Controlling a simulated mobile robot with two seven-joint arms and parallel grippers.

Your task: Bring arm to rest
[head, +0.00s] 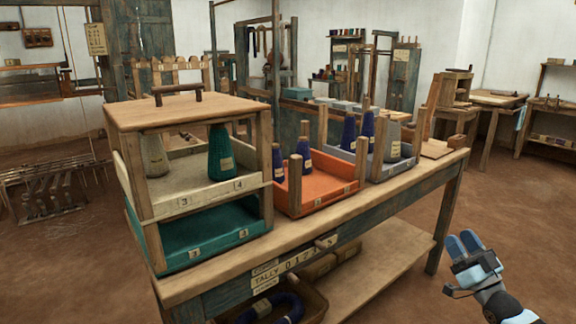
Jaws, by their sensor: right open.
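My right gripper (469,245) is at the lower right, in the air to the right of the wooden workbench (400,220). It has pale blue fingers and a dark body. Its fingers point up and to the left. It is open and I see nothing between the fingers. It is apart from the bench. My left gripper is not in view.
The bench bears a wooden rack with a cream tray (205,203) and a teal tray (210,236), an orange tray (320,205) and a grey tray (385,177), with several yarn cones. A lower shelf (385,265) holds boxes. Floor at right is clear.

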